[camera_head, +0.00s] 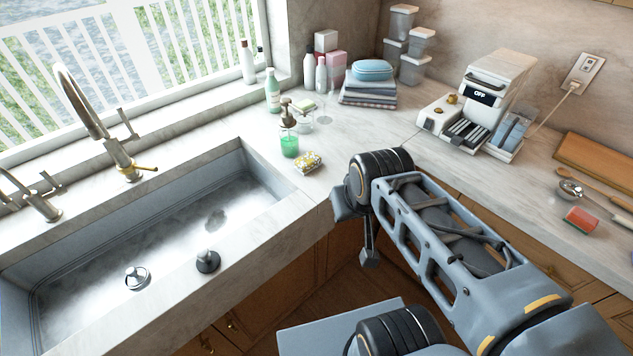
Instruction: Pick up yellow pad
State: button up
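The yellow pad (308,162) is a small patterned yellow and white block. It lies flat on the marble counter by the right back corner of the sink, just in front of the green soap dispenser. Nothing covers it. My arm comes in from the lower right and bends at a dark joint to the right of the pad. The end part that seems to be my gripper (369,256) hangs below the counter's front edge, apart from the pad. Its fingers are too small and dark to tell open from shut.
The sink (170,205) lies left of the pad. The green soap dispenser (289,130) and a soap dish (302,121) stand behind it. Folded towels (368,92), a grey-white appliance (485,105) and a red sponge (580,220) are farther right. Counter right of the pad is clear.

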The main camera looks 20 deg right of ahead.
aim_at(310, 161)
jog(key=k, duration=0.5)
jog(key=z, duration=1.2)
jog(key=i, duration=1.05)
jog(key=u, duration=2.85)
jog(key=i, duration=0.5)
